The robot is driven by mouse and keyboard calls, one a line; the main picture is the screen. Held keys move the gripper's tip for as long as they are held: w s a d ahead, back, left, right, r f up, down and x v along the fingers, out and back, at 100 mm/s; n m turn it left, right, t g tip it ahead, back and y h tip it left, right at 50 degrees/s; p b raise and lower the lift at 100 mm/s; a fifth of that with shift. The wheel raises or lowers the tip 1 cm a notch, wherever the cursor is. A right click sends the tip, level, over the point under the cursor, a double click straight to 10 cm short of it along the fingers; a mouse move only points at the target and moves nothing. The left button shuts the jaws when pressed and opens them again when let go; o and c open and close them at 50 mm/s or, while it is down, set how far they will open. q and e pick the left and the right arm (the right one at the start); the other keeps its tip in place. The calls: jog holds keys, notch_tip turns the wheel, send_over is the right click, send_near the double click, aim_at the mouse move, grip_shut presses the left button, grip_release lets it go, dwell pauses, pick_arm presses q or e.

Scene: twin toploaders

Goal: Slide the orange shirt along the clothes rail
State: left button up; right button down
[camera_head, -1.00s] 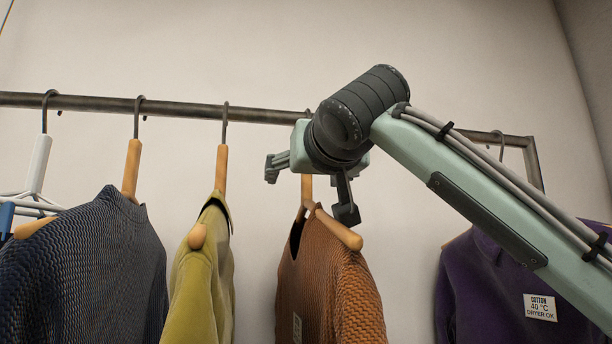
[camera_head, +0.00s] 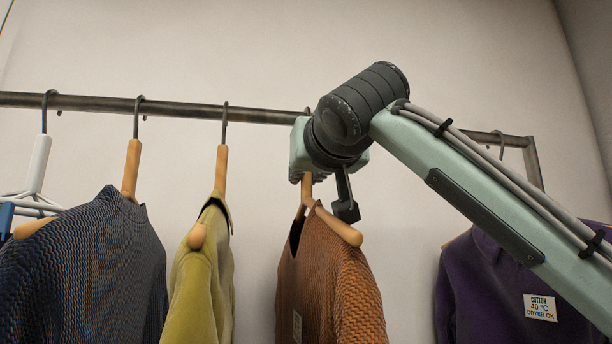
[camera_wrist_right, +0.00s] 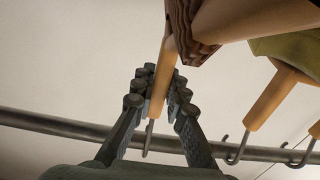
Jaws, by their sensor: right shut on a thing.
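The orange shirt (camera_head: 328,285) hangs on a wooden hanger (camera_head: 335,224) from the metal clothes rail (camera_head: 180,107), right of a yellow-green shirt. My right gripper (camera_head: 307,178) is at the neck of that hanger, just below the rail, and is shut on it. In the right wrist view the fingers (camera_wrist_right: 166,95) stand on both sides of the hanger's wooden neck (camera_wrist_right: 160,90), and the rail (camera_wrist_right: 60,124) runs behind them. My left gripper is not in view.
The yellow-green shirt (camera_head: 204,270) and a dark blue knitted shirt (camera_head: 85,265) hang to the left. A purple shirt (camera_head: 480,280) with a care label hangs at the right, partly behind my arm. Free rail lies between the orange and purple shirts. The rail's end post (camera_head: 534,165) is at the right.

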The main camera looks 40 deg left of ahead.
jog(key=shift+w+d, duration=0.1)
jog(key=w+d, duration=1.2)
jog(key=w, duration=0.2)
dwell(1.1)
jog(key=shift+f, duration=0.15)
dwell(1.1)
jog(key=c, duration=1.5)
grip_release()
jog(key=shift+o, duration=0.2)
jog(key=v, duration=1.2)
